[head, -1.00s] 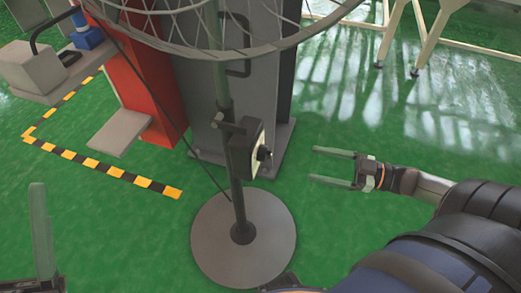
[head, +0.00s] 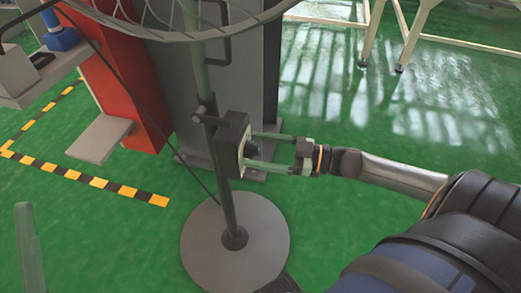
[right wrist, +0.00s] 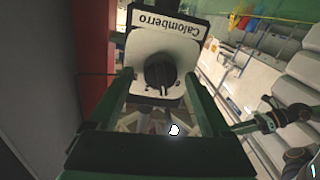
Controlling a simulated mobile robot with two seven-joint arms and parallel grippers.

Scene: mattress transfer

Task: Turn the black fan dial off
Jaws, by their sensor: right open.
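The black dial (right wrist: 160,73) sits on the pale face of the fan's control box (head: 232,143), which is fixed to the fan's pole (head: 222,170). In the right wrist view the box carries a label reading "Calomberro" upside down. My right gripper (head: 258,152) is open, with its two green fingers reaching toward the box face. In the right wrist view the fingers stand either side of the dial, with gaps between them and it. Whether the fingertips touch the box face is unclear. Part of my left gripper (head: 29,250) shows as one green finger at the lower left.
The fan's round base (head: 262,245) stands on the green floor, with its wire cage (head: 170,25) overhead. A grey cabinet (head: 255,80) and a red panel (head: 125,90) are behind the pole.

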